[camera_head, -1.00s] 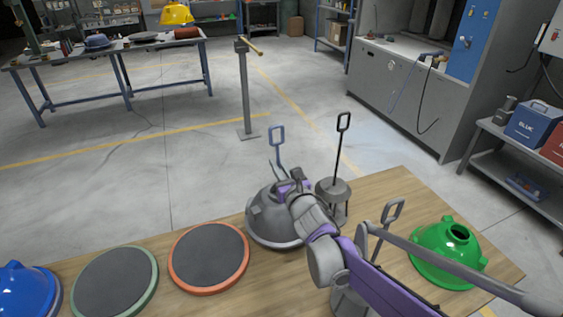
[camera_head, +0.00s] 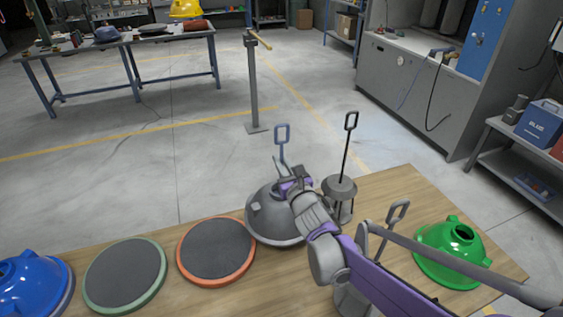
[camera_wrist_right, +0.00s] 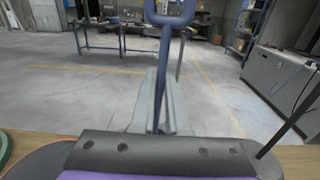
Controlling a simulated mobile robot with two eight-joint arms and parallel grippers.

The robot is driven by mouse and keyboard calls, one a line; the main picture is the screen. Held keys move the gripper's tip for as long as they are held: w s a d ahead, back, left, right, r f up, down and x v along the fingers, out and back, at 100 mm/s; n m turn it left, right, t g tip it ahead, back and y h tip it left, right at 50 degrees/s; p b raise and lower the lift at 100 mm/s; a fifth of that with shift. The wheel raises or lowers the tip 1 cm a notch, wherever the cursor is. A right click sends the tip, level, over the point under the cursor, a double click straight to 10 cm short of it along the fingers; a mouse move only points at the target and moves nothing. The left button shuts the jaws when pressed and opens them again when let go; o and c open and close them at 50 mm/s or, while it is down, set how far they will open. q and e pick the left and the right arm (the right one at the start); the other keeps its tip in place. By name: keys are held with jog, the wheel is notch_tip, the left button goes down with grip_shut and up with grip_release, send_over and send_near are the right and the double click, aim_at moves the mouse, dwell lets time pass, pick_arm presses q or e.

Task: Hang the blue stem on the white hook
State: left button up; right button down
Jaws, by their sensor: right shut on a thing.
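The blue stem (camera_head: 283,139), with a loop handle on top, stands upright behind and above the grey hood (camera_head: 264,214) in the head view. It also shows in the right wrist view (camera_wrist_right: 165,52), running down between the fingers. My right gripper (camera_head: 284,172) is shut on it below the loop; its fingers show in the wrist view (camera_wrist_right: 157,108). The lower end of the stem is hidden, so I cannot tell whether it joins the hood. I cannot make out a white hook. My left gripper is not in view.
The wooden table (camera_head: 395,190) holds a lantern-like grey piece (camera_head: 339,188) with a black stem, a green hood (camera_head: 440,262), an orange-rimmed disc (camera_head: 215,250), a green-rimmed disc (camera_head: 125,273) and a blue hood (camera_head: 28,285). A post (camera_head: 253,90) with a yellow arm stands on open floor beyond.

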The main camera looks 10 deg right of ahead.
aim_at(281, 150)
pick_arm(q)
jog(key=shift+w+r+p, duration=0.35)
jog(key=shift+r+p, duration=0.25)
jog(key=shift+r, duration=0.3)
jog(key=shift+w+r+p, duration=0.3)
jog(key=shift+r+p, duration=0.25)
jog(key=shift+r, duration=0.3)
pick_arm(e)
jog(key=shift+r, duration=2.3)
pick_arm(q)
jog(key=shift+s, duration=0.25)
pick_arm(e)
jog(key=shift+s+f, duration=0.15)
